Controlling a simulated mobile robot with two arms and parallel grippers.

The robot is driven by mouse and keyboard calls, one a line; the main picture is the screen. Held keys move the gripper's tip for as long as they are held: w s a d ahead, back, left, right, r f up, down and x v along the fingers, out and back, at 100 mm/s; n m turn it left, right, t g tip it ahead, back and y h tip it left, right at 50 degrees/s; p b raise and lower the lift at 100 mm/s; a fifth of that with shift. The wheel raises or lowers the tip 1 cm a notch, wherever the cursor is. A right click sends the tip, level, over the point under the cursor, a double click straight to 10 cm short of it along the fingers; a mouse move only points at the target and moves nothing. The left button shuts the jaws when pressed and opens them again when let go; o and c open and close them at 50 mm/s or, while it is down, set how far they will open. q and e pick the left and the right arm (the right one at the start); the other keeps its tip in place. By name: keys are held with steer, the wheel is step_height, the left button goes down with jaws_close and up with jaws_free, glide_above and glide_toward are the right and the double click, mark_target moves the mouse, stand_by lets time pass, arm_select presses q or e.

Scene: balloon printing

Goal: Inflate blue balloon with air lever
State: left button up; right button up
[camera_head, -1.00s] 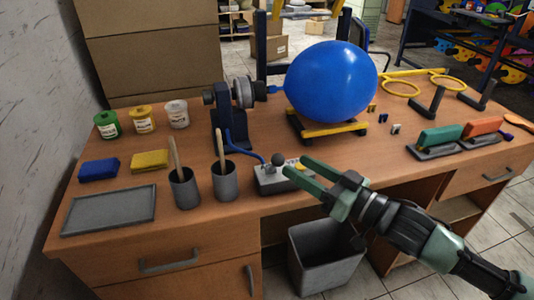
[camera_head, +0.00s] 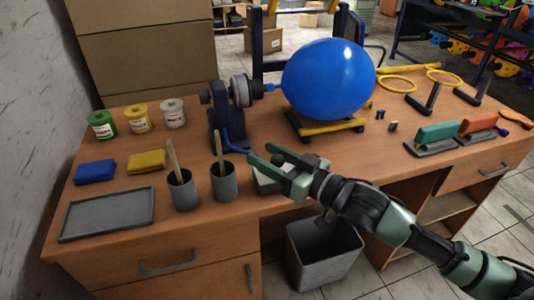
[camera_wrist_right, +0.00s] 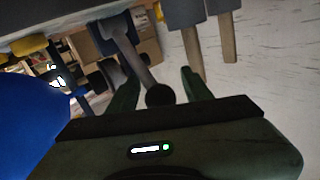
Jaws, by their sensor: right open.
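The large, round blue balloon (camera_head: 328,80) is joined to the nozzle of the air machine (camera_head: 230,110) and rests over a yellow-and-black stand (camera_head: 331,127). It also shows at the left edge of the right wrist view (camera_wrist_right: 28,125). The lever's dark ball knob (camera_wrist_right: 160,95) lies between my open right fingers (camera_wrist_right: 160,74) in the wrist view; contact cannot be told. My left gripper is not in view.
A grey tray (camera_head: 108,214), sponges and paint jars are further left. Stamps (camera_head: 437,133) lie at the right. A grey bin (camera_head: 324,255) stands below the desk's front edge.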

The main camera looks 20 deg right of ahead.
steer(key=shift+w+a, duration=0.1)
jaws_close()
stand_by(1.4)
